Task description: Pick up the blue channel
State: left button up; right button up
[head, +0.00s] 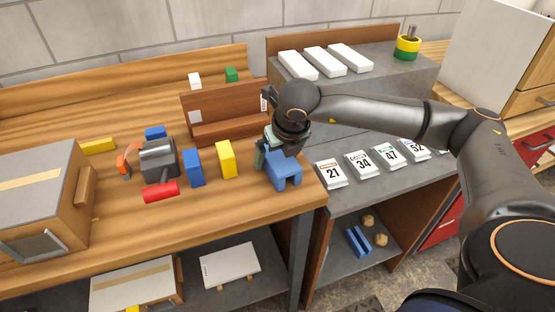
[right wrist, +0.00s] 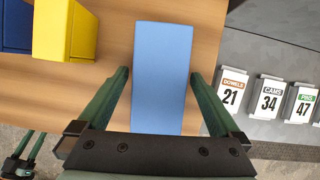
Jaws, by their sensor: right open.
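The blue channel (head: 284,175) stands at the right end of the wooden bench, with its legs down on the wood. In the right wrist view the channel shows its flat blue top (right wrist: 162,50). My right gripper (head: 279,150) is over it from above. In the right wrist view its green fingers are open, one on each side of the channel, with a gap visible on both sides. The far finger is partly hidden in the head view. At the lower left edge of the right wrist view, my left gripper (right wrist: 24,146) shows small and partly cut off.
A yellow block (head: 226,159) and a blue block (head: 194,167) stand left of the channel. A wooden rack (head: 225,106) is behind. White labelled cards (head: 330,174) lie on the grey shelf to the right. The bench's front edge is close to the channel.

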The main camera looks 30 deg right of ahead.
jog(key=shift+c, duration=0.2)
jog(key=c, duration=1.2)
jog(key=shift+r, duration=0.1)
